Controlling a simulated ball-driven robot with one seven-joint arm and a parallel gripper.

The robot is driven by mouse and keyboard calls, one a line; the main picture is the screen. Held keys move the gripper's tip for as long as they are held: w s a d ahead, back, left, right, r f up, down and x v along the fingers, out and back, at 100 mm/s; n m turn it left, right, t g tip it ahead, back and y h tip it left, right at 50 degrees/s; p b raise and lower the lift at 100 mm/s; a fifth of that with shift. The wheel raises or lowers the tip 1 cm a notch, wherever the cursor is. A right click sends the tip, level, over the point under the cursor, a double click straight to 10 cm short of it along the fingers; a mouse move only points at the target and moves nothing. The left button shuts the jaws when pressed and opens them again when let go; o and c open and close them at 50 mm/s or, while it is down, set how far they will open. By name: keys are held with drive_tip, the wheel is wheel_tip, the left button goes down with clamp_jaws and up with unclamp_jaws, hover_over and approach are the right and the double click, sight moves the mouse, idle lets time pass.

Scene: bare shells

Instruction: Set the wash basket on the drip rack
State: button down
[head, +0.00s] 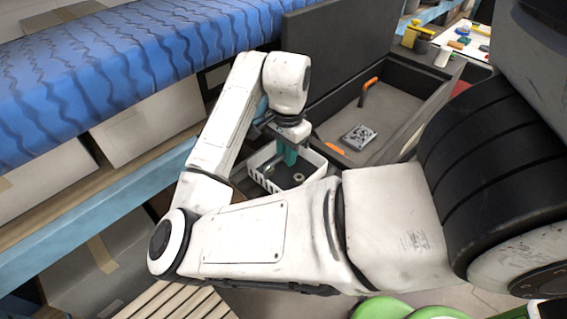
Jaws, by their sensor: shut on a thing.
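The wash basket (262,181) is a small white open basket with slotted walls, in the middle of the head view. It holds a ring-like metal part (299,178) and a dark interior shows. My gripper (287,163), with teal fingers, points down at the basket and is shut on it; the exact place of the grip is hard to see. My own arm hides the basket's near right side. A slatted pale wooden surface (165,303) at the bottom left may be the drip rack; I cannot tell for sure, and my arm hides part of it.
A dark open case (400,118) with orange handles and a grey metal part (359,137) stands right behind the basket. A blue-covered shelf (130,65) with boxes runs along the left. Green rounded objects (400,308) lie at the bottom. A cluttered white table (468,42) is at upper right.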

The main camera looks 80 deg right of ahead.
sight(284, 173)
drive_tip(key=shift+w+f, duration=0.15)
drive_tip(key=shift+w, duration=0.05)
drive_tip(key=shift+w+f, duration=0.15)
drive_tip(key=shift+f, duration=0.8)
drive_tip(key=shift+w+f, duration=0.1)
drive_tip(key=shift+f, duration=0.85)
drive_tip(key=shift+f, duration=0.15)
drive_tip(key=c, duration=1.1)
unclamp_jaws()
wheel_tip(284, 173, up, 12)
drive_tip(key=shift+r, duration=0.2)
